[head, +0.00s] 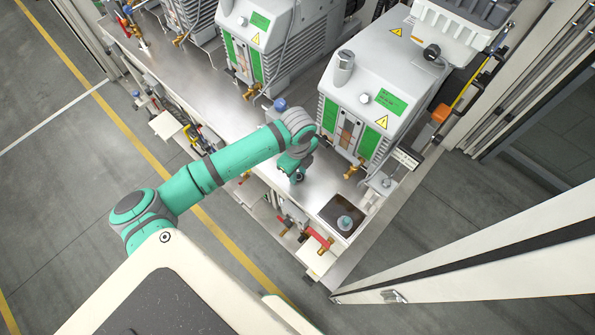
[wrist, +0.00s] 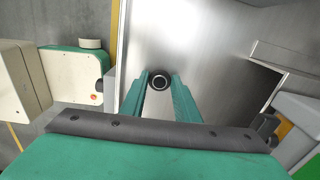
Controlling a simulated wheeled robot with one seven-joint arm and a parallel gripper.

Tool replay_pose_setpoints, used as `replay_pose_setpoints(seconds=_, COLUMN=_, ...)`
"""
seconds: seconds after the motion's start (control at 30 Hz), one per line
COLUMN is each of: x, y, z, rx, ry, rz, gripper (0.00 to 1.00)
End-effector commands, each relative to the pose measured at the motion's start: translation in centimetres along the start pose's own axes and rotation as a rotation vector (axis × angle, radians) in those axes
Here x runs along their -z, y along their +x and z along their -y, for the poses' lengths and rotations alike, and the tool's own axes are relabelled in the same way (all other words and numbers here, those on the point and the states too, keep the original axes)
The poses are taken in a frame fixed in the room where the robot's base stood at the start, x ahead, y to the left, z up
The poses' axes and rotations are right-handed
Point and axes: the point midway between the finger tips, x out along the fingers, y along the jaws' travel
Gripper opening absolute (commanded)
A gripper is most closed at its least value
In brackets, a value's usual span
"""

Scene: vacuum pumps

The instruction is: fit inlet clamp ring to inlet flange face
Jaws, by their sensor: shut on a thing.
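My gripper (head: 297,177) is low over the bare steel bench top, in front of the nearest pump. In the wrist view its two green fingers (wrist: 160,84) are shut on a small dark round thing with a pale rim, which looks like the clamp ring (wrist: 160,81). The grey pump (head: 375,92) has a metal cylinder (head: 344,66) standing on top and a small round white cap near its front edge. I cannot tell which of these bears the inlet flange face.
A dark recessed tray (head: 329,216) with a grey-blue round part (head: 344,223) lies at the bench's right end. A second pump (head: 272,42) stands further left. Red and brass valves line the bench front. The steel bench top (head: 213,92) is mostly clear.

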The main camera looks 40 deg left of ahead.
Motion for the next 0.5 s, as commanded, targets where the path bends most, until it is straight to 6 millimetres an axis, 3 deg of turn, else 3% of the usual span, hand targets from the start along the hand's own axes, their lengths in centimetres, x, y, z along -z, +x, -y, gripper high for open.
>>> replay_pose_setpoints(seconds=0.3, x=-0.05, y=0.36, z=-0.03, rx=0.000, ry=-0.001, rz=-0.001, gripper=0.08)
replay_pose_setpoints(seconds=0.33, x=-0.06, y=0.35, z=-0.02, rx=0.000, ry=-0.001, rz=0.000, gripper=0.33)
replay_pose_setpoints(seconds=0.4, x=-0.05, y=0.33, z=-0.02, rx=0.000, ry=-0.001, rz=0.000, gripper=0.47)
replay_pose_setpoints(seconds=0.5, x=-0.03, y=0.32, z=-0.01, rx=0.000, ry=0.000, rz=0.000, gripper=0.47)
